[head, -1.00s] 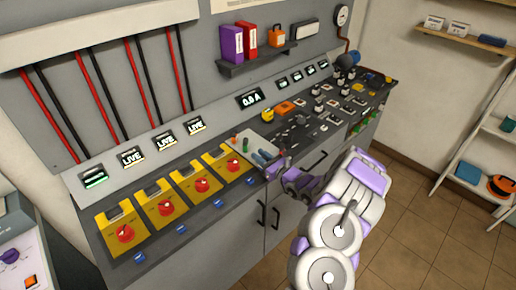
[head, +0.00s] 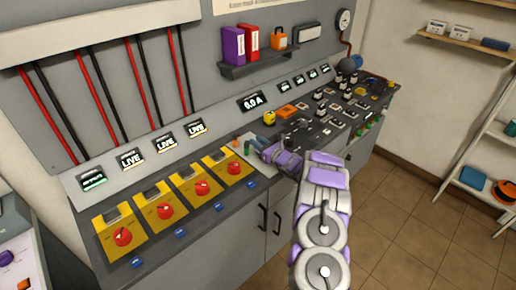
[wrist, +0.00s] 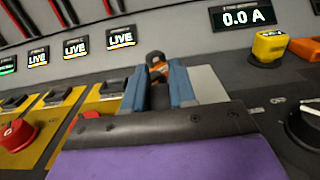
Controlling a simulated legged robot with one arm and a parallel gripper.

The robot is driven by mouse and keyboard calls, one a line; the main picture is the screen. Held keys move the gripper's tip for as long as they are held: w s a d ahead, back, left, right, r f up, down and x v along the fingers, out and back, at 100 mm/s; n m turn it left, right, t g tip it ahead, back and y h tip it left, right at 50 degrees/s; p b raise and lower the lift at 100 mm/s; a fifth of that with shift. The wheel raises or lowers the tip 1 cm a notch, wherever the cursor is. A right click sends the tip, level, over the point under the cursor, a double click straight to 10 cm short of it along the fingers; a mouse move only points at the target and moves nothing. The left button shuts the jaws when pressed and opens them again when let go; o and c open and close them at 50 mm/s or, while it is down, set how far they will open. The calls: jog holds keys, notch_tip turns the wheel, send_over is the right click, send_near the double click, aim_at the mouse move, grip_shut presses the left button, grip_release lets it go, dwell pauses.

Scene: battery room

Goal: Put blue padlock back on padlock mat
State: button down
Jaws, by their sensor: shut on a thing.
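I cannot make out the padlock mat with certainty; the pale tray (wrist: 208,84) shows right of the fingers.
Yellow switch plates with red knobs (head: 166,210) line the panel's left. A yellow device (head: 269,117) and an orange device (head: 287,111) stand behind my gripper to the right. Several dark knobs and switches crowd the panel's right. A shelf (head: 262,64) hangs above.

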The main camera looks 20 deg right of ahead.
notch_tip(320, 180, down, 3)
jog(key=shift+r+b, duration=0.15)
jog(key=shift+b, duration=0.15)
jog(key=shift+r, duration=0.15)
jog(key=c, duration=0.9)
grip_release()
